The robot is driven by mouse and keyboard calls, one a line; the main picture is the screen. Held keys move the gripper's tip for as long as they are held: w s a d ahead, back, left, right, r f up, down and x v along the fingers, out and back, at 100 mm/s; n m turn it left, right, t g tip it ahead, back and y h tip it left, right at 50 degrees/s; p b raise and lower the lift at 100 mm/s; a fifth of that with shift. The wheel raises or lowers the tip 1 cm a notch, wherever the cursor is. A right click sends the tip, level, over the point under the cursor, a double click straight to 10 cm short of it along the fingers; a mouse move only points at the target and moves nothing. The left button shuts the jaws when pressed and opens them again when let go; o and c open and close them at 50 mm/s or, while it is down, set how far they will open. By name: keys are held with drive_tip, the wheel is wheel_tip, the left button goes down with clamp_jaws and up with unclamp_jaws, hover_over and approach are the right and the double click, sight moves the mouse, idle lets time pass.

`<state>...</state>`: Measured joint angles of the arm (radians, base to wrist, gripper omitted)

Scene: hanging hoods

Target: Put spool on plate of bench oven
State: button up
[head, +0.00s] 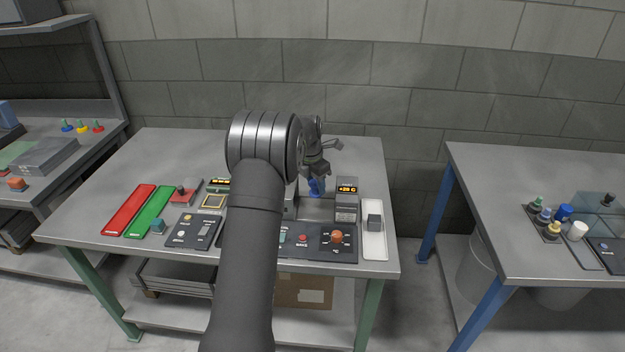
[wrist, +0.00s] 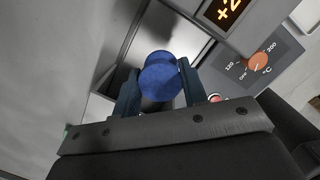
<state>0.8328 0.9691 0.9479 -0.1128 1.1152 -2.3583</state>
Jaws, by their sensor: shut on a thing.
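The blue spool (head: 316,187) is between the fingers of my gripper (head: 315,172), and it also shows in the wrist view (wrist: 160,76). My gripper (wrist: 158,88) is shut on it. The bench oven is on the middle table, with a lit temperature display (head: 347,189) and an orange dial (head: 338,237); the dial also shows in the wrist view (wrist: 258,62). The spool is over the oven's open bay, left of the display. A bright metal surface (wrist: 178,38) shows beyond it, likely the plate. I cannot tell whether they touch. My arm hides the oven's left part.
A grey block sits on a white slider strip (head: 373,238) right of the oven. Red (head: 129,211) and green (head: 150,212) strips and a dark control box (head: 194,231) are to the left. The table's back is clear. Another table (head: 530,190) stands to the right.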

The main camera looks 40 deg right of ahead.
sight(316, 196)
drive_tip(key=shift+f, duration=2.7)
drive_tip(key=shift+f, duration=0.55)
drive_tip(key=o, duration=1.1)
drive_tip(key=shift+o, duration=0.2)
wheel_tip(316, 196, up, 17)
drive_tip(key=a, duration=0.2)
drive_tip(key=shift+a, duration=0.35)
drive_tip(key=shift+f, duration=0.1)
drive_tip(key=d+f, duration=0.1)
drive_tip(key=f, duration=1)
drive_tip(key=d+f, duration=0.1)
drive_tip(key=f, duration=0.4)
drive_tip(key=shift+d+f, duration=0.35)
drive_tip(key=shift+f, duration=0.05)
